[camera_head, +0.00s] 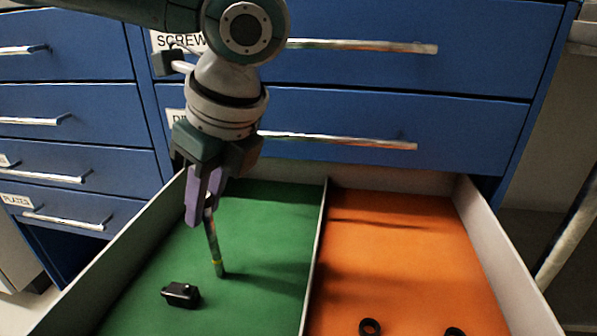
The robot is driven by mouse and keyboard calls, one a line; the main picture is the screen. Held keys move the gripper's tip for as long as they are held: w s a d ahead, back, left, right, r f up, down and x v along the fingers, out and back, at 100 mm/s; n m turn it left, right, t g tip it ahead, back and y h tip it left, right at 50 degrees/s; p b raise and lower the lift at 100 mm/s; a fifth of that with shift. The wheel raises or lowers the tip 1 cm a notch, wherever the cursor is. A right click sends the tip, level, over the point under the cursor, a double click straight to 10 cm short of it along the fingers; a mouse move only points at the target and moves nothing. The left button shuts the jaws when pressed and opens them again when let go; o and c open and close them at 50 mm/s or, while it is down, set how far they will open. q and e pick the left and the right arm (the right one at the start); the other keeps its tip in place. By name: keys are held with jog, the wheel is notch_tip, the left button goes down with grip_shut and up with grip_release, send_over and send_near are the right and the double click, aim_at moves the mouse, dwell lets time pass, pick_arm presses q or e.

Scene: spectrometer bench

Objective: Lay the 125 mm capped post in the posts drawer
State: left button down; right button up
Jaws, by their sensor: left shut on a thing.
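The post (213,243) is a thin metal rod with a yellow band near its lower end. It hangs slightly tilted from my left gripper (205,203), whose purple fingers are shut on its upper part. That upper part, including any cap, is mostly hidden by the fingers. The open drawer (321,230) has a divider between a green-floored compartment on the left and an orange-floored one on the right. The post is over the green compartment. Its lower end appears close to the green floor; I cannot tell if it touches. My right gripper is not in view.
A small black block (181,294) lies on the green floor, left of and nearer than the post. Two black rings (369,327) (455,332) lie on the orange floor. Closed blue drawers (400,110) with metal handles stand behind. Green floor right of the post is clear.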

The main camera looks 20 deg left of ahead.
pick_arm(q)
jog(key=shift+f, duration=0.15)
jog(key=c, duration=0.8)
grip_release()
jog(key=shift+o, duration=0.2)
jog(key=p+v, duration=0.5)
jog(key=v, duration=0.7)
jog(key=shift+w, duration=0.1)
